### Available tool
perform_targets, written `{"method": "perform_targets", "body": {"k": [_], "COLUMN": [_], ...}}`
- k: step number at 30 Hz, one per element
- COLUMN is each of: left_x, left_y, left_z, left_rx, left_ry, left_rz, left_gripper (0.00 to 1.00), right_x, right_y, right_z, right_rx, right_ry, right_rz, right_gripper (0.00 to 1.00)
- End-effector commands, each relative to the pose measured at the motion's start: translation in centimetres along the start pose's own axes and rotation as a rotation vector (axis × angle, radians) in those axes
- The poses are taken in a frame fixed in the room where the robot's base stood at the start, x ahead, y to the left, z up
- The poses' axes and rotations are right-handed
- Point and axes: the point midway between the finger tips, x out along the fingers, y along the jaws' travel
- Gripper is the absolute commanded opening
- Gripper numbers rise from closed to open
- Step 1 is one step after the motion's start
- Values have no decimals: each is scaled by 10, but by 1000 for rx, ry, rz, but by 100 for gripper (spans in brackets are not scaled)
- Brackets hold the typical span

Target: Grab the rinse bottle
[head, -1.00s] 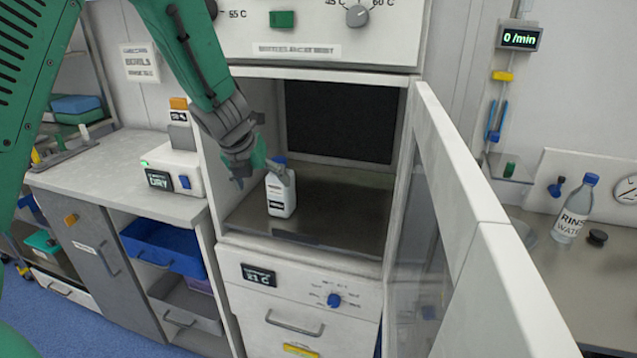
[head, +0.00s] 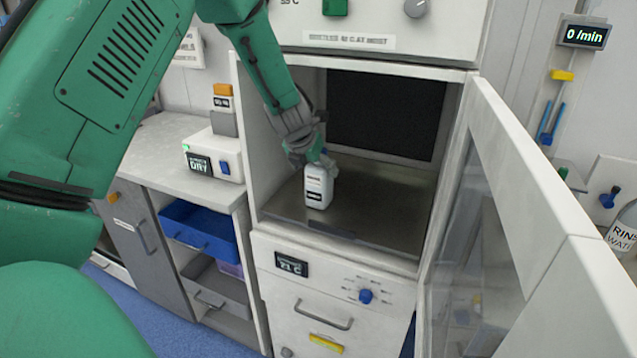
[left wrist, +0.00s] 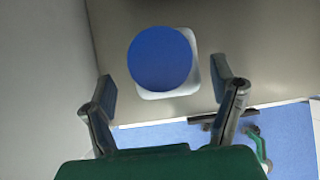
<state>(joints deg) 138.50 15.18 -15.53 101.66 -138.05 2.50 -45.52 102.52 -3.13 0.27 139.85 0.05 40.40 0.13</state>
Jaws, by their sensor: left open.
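A white bottle (head: 318,190) with a dark label stands upright on the floor of the open cabinet. In the left wrist view its round blue cap (left wrist: 160,58) and white shoulders show from above. My left gripper (head: 311,157) is open above the bottle, and hides its cap in the head view. In the left wrist view the left gripper's two fingers (left wrist: 165,87) are spread to either side of the bottle, with gaps on both sides. A clear bottle labelled "RINS… WATER" (head: 622,232) stands at the right edge, partly cut off. My right gripper is not in view.
The cabinet's glass door (head: 500,230) stands open to the right. The cabinet's left wall (head: 252,140) is close to my left arm. A white device reading "DRY" (head: 212,157) sits on the left counter, above a blue bin (head: 198,230).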

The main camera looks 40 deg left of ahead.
Motion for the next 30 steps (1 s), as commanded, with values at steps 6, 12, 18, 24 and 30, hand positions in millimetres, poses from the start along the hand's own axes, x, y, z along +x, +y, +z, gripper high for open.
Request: {"method": "perform_targets", "body": {"k": [6, 12, 18, 24, 30], "left_x": [27, 29, 32, 32, 32], "left_y": [-4, -4, -2, -2, -1], "left_z": [0, 0, 0, 1, 0], "left_rx": [2, 3, 1, 1, 1], "left_ry": [0, -2, 0, -2, 1], "left_rz": [3, 2, 0, 1, 2], "left_gripper": [78, 78, 36, 0, 1], "right_x": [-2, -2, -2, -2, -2], "right_y": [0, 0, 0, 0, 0], "right_z": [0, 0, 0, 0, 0], "right_rx": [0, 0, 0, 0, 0], "right_ry": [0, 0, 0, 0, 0], "right_rz": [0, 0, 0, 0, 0], "right_gripper": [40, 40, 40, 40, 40]}}
